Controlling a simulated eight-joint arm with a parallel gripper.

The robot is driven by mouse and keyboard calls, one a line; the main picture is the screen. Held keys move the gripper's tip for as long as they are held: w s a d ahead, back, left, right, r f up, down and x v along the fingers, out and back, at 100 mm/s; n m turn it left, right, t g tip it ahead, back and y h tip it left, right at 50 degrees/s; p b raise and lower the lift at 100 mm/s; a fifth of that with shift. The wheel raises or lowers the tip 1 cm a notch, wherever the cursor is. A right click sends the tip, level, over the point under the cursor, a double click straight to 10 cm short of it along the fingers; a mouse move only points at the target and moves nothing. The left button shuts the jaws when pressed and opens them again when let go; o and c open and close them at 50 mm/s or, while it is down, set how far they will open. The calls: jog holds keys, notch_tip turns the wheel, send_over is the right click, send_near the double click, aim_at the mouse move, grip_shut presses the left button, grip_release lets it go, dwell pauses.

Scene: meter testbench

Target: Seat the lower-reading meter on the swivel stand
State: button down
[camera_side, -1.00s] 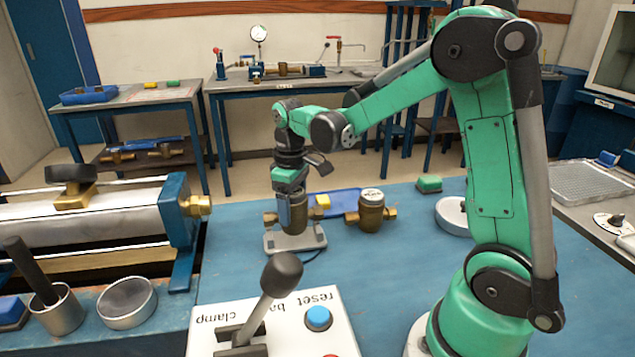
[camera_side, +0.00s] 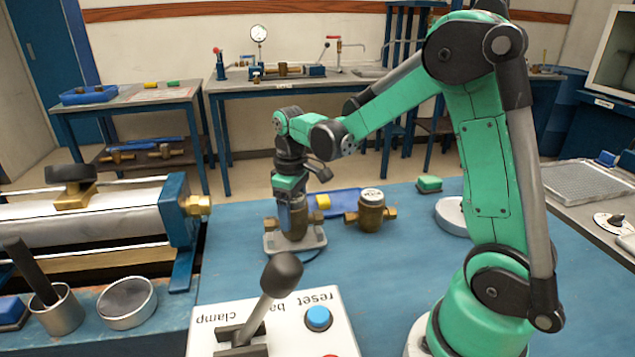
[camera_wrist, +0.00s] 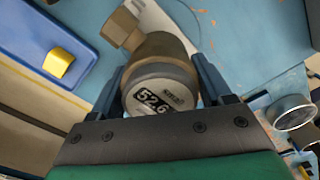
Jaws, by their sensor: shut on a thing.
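My gripper (camera_side: 291,205) is shut on a brass water meter (camera_side: 296,222), upright at a grey plate (camera_side: 312,240) on the blue bench. I cannot tell if its base touches the plate. In the wrist view, the fingers (camera_wrist: 160,85) flank this meter's body (camera_wrist: 163,50); its grey-rimmed dial shows 52.6. A second brass meter (camera_side: 371,212) stands upright on the bench to the right, untouched; its reading is too small to read. A pale round disc-shaped stand (camera_side: 450,216), possibly the swivel stand, sits farther right, partly hidden by my arm.
A blue tray (camera_side: 346,196) with a yellow block (camera_side: 323,202) lies behind the meters. A green block (camera_side: 429,184) is at the back. A control box (camera_side: 318,338) with a lever (camera_side: 272,290) stands in front; a clamp bench (camera_side: 110,215) is at left. Bench before the second meter is clear.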

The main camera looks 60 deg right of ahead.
jog(key=shift+f, duration=0.5)
dwell(0.4)
grip_release()
jog(key=shift+r, duration=0.1)
jog(key=shift+r, duration=3.45)
jog(key=s+a+r+m+t, duration=0.1)
jog(key=s+a+m+t, duration=0.1)
jog(key=s+a+t, duration=0.5)
jog(key=shift+a, duration=0.9)
